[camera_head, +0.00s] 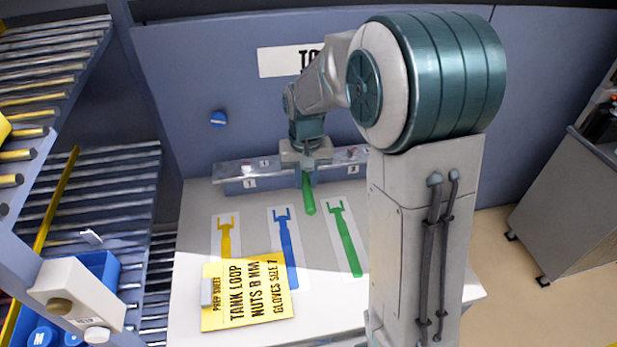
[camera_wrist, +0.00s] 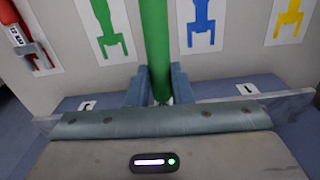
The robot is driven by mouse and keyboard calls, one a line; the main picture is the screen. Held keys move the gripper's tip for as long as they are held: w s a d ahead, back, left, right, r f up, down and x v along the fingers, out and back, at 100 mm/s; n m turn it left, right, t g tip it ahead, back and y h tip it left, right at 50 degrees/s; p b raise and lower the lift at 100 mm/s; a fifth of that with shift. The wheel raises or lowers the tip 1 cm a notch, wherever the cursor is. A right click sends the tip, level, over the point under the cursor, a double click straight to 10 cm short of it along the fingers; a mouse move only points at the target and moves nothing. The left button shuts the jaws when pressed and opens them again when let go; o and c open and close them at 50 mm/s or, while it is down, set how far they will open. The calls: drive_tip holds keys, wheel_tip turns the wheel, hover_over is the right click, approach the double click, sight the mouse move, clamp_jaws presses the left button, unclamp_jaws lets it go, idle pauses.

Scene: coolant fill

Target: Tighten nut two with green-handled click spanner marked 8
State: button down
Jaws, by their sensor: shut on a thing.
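My gripper (camera_head: 307,165) is shut on a green-handled spanner (camera_head: 308,194) at the back of the white table. In the wrist view the green handle (camera_wrist: 155,40) runs between the two blue-grey fingers of my gripper (camera_wrist: 158,88). The spanner's head is hidden by my gripper, and no mark 8 can be read. My gripper is in front of the middle of a metal rail (camera_head: 237,180) with number labels; 1 shows at the left and 3 at the right. Nut two cannot be made out. I cannot tell whether the spanner touches anything there.
Flat yellow (camera_head: 226,238), blue (camera_head: 287,245) and green (camera_head: 345,238) spanner outlines lie on the table (camera_head: 190,270). A red tool (camera_wrist: 20,38) shows in the wrist view. A yellow prep sheet (camera_head: 247,292) reads tank loop nuts 8 Nm. Roller shelves (camera_head: 100,190) stand left.

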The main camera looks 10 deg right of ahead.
drive_tip(key=shift+a+m, duration=0.35)
drive_tip(key=shift+m, duration=0.05)
drive_tip(key=shift+w+a+m, duration=0.2)
drive_tip(key=shift+a+m, duration=0.45)
drive_tip(key=shift+m, duration=0.15)
drive_tip(key=shift+a, duration=0.15)
idle(0.3)
drive_tip(key=shift+d+n, duration=0.3)
drive_tip(key=shift+d, duration=0.1)
drive_tip(key=shift+r, duration=0.2)
